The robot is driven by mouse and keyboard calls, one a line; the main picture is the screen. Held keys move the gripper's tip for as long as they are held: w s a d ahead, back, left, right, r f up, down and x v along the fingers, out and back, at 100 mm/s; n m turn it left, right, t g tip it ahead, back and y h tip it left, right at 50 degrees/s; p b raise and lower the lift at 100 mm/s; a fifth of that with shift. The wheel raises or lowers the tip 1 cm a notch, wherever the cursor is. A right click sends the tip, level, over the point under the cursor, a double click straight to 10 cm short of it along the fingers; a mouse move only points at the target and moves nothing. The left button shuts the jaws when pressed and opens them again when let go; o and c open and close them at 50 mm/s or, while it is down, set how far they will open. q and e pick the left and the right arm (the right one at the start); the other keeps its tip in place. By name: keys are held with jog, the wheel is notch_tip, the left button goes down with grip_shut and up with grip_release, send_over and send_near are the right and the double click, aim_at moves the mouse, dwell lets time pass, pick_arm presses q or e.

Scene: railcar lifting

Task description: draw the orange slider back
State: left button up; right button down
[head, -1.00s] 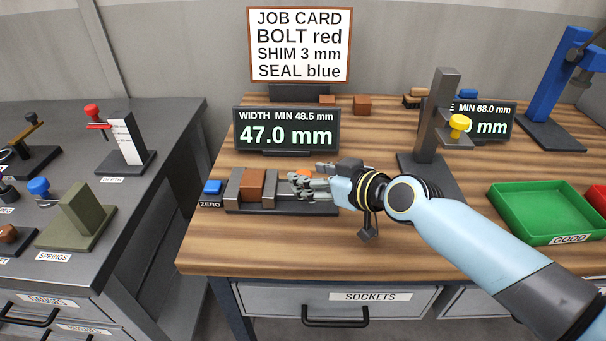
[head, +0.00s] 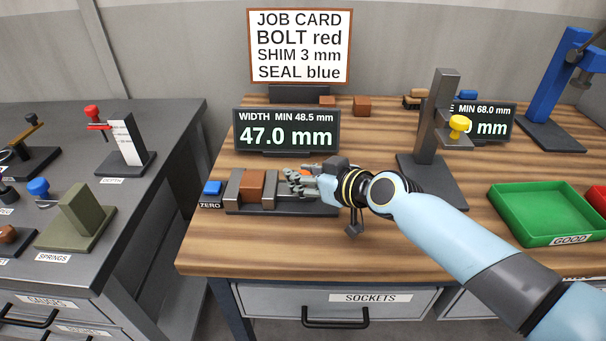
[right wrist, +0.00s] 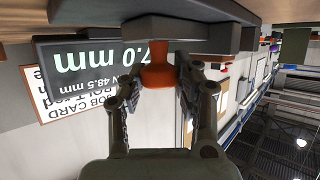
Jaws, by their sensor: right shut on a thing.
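The width gauge (head: 235,208) lies on the bench with a brown block (head: 252,185) between its two grey jaws. The orange slider (right wrist: 157,72) has a flared knob, seen close in the right wrist view. My right gripper (head: 292,183) is at the right end of the gauge, shut on the orange slider with one finger on each side of the knob. In the head view the fingers hide most of the slider. The width display (head: 288,131) reads 47.0 mm. My left gripper is not in view.
A blue ZERO button (head: 212,187) is left of the gauge. A dark stand with a yellow knob (head: 459,124) stands to the right. A green tray (head: 508,230) is farther right. Bare bench lies in front of the gauge.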

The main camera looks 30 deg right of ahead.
jog(key=shift+s+d+f+b, duration=0.15)
jog(key=shift+s+d+b, duration=0.3)
jog(key=shift+d+b, duration=0.3)
jog(key=shift+d, duration=0.1)
jog(key=c, duration=1.3)
grip_release()
jog(key=o, duration=0.3)
jog(key=shift+s+d, duration=0.2)
jog(key=shift+o, duration=0.2)
jog(key=shift+a, duration=0.1)
jog(key=v, duration=1.2)
